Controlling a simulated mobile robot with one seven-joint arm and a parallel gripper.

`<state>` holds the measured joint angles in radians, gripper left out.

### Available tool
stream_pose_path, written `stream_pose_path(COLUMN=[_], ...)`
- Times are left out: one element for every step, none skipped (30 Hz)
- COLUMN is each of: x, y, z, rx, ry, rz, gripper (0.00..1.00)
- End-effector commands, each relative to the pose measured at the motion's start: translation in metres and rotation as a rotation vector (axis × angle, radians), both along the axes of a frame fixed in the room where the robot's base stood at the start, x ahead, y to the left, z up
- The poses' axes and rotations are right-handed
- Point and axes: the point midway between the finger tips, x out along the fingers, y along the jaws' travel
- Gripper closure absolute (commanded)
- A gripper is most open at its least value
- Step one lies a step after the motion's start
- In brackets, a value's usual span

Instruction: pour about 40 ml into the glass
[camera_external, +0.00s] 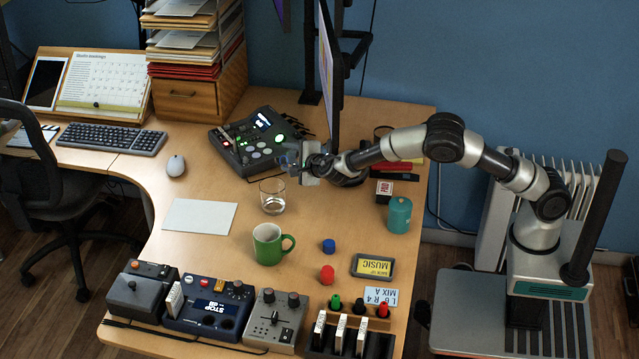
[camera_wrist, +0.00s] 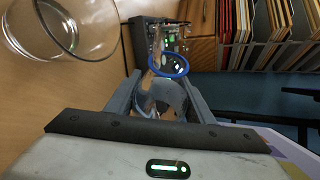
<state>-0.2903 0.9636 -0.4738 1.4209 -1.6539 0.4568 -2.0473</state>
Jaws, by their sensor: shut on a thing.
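The glass (camera_external: 272,197) is clear and stands upright on the desk. In the wrist view, it shows large at the upper left (camera_wrist: 88,42). I cannot tell surely how much liquid is in it. My gripper (camera_external: 312,164) is above the desk, up and to the right of the glass in the outside view. In the wrist view, my gripper (camera_wrist: 158,98) is shut on a see-through container with a blue rim (camera_wrist: 168,66). The container looks tilted, its rim apart from the glass. Its contents are unclear, and it is mostly hidden in the outside view.
A green mug (camera_external: 267,245) stands in front of the glass. A dark mixer (camera_external: 240,150) lies behind it. A teal canister (camera_external: 399,215) and a monitor (camera_external: 328,75) are near my arm. Control boxes (camera_external: 205,305) line the front edge.

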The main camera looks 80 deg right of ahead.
Motion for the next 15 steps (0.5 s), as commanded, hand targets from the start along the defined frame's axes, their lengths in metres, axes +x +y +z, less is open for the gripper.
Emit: stream_pose_path(x=[0.0001,0.0001,0.0001,0.0001,0.0001,0.0001,0.0001,0.0001,0.0001,0.0001,0.0002,0.0003,0.0003,0.0005,0.0008], y=[-0.0002,-0.0002,-0.0002,-0.0002,-0.0002,-0.0002,-0.0002,-0.0002,-0.0002,-0.0002,-0.0002,-0.0001,0.0001,0.0003,0.0011], z=[0.0008,0.0008,0.0008,0.0008,0.0008,0.0008,0.0009,0.0009,0.0009,0.0009,0.0009,0.0013,0.0016,0.0019,0.0024], rx=[-0.001,-0.001,-0.001,-0.001,-0.001,-0.001,-0.001,-0.001,-0.001,-0.001,0.001,0.008,0.016,0.027,0.048], ry=[-0.001,-0.001,-0.001,-0.001,-0.001,-0.001,-0.001,-0.001,-0.001,-0.001,-0.002,-0.005,-0.009,-0.014,-0.025], rz=[0.0,0.0,0.0,0.0,0.0,0.0,0.0,0.0,0.0,0.0,0.0,-0.001,-0.002,-0.002,-0.002], gripper=[0.83,0.83,0.83,0.83,0.83,0.83,0.83,0.83,0.83,0.83,0.83,0.83,0.83,0.83,0.83])
